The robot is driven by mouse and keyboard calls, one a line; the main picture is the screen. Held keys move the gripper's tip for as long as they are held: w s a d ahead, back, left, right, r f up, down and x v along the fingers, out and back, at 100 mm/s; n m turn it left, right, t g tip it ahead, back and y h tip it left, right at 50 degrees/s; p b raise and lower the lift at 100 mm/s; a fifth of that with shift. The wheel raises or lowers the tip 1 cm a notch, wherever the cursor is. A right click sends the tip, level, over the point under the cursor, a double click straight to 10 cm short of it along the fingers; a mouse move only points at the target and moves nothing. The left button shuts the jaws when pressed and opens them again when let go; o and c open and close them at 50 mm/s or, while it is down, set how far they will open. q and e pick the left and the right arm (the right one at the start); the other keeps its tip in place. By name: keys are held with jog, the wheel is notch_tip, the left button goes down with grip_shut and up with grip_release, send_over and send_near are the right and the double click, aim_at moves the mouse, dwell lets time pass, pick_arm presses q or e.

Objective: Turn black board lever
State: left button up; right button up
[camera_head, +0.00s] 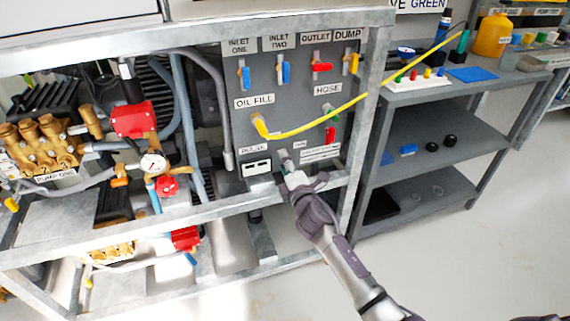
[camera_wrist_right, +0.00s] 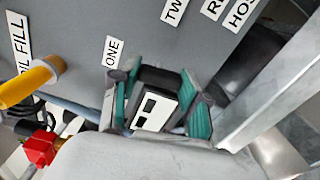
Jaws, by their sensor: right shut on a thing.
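The dark grey board (camera_head: 290,110) stands upright in the metal frame and carries several coloured levers. A blue lever (camera_head: 246,77) is under INLET ONE and another blue lever (camera_head: 286,74) under INLET TWO. A red lever (camera_head: 321,67) is under OUTLET and a yellow lever (camera_head: 354,63) under DUMP. My right gripper (camera_head: 288,167) is at the board's lower edge, just right of a box with two dark windows (camera_head: 257,168). In the right wrist view, that box (camera_wrist_right: 155,110) shows between the green-padded fingers. My left gripper is out of view.
A yellow hose (camera_head: 318,121) runs from the OIL FILL port up to the right. The frame's rail (camera_head: 225,203) is below the gripper and its post (camera_head: 366,110) to the right. Pumps and pipes (camera_head: 120,130) fill the left. A shelf unit (camera_head: 440,125) stands right.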

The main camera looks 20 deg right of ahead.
jog(key=shift+m, duration=0.6)
jog(key=o, duration=1.1)
jog(key=shift+o, duration=0.2)
jog(key=s, duration=1.2)
jog(key=shift+d, duration=0.2)
jog(key=shift+m, duration=0.3)
